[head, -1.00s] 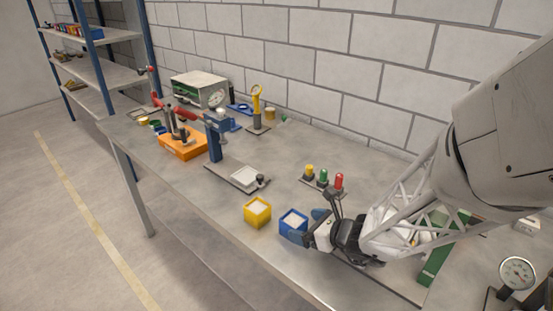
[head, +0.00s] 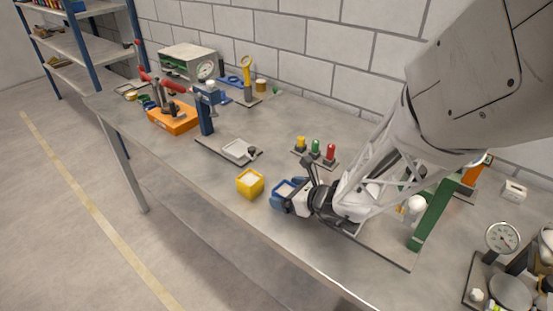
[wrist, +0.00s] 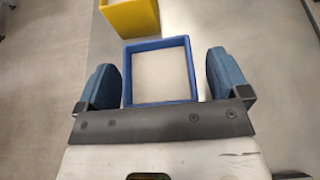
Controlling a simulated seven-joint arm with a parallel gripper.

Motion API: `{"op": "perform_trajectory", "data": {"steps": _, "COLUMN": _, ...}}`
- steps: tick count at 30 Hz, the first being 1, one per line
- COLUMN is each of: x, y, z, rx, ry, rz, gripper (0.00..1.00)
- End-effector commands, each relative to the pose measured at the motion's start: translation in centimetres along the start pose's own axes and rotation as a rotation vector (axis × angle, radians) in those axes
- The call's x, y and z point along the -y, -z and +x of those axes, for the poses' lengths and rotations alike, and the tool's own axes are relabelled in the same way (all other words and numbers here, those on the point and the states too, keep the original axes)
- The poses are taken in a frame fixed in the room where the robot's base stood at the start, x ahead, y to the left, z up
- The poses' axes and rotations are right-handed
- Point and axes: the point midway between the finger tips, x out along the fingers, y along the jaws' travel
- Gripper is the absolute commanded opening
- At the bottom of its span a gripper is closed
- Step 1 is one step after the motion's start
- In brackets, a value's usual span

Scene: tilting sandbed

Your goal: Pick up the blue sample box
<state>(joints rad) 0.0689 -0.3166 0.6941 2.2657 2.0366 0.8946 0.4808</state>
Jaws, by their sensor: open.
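The blue sample box (head: 280,189) stands on the metal table, filled with pale sand. In the wrist view the blue box (wrist: 127,70) lies between the two blue fingers of my gripper (wrist: 166,78). The fingers are apart, with a narrow gap on each side of the box. In the head view my gripper (head: 287,196) is at the box and hides its right part. Whether the fingertips reach below the rim is hard to tell.
A yellow sample box (head: 250,183) stands just left of the blue one and also shows in the wrist view (wrist: 137,17). Behind are red, green and yellow buttons (head: 316,151) and a flat tray stand (head: 236,152). The table's front edge is close by.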

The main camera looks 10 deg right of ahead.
Motion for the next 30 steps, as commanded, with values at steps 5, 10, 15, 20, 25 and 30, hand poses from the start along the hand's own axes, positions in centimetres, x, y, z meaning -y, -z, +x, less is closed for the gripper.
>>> {"op": "perform_trajectory", "data": {"steps": 5, "x": -0.05, "y": 0.01, "z": 0.58, "rx": 0.0, "ry": -0.001, "rz": 0.0, "gripper": 0.94}}
{"op": "perform_trajectory", "data": {"steps": 10, "x": -0.04, "y": 0.01, "z": 0.63, "rx": 0.0, "ry": 0.0, "rz": 0.0, "gripper": 0.94}}
{"op": "perform_trajectory", "data": {"steps": 15, "x": -0.04, "y": 0.01, "z": 0.62, "rx": 0.0, "ry": 0.0, "rz": 0.0, "gripper": 0.94}}
{"op": "perform_trajectory", "data": {"steps": 20, "x": -0.04, "y": 0.02, "z": 0.61, "rx": 0.0, "ry": 0.0, "rz": 0.0, "gripper": 0.94}}
{"op": "perform_trajectory", "data": {"steps": 25, "x": -0.04, "y": 0.02, "z": 0.61, "rx": 0.0, "ry": 0.0, "rz": 0.0, "gripper": 0.81}}
{"op": "perform_trajectory", "data": {"steps": 30, "x": -0.04, "y": 0.02, "z": 0.61, "rx": 0.0, "ry": 0.0, "rz": 0.0, "gripper": 0.55}}
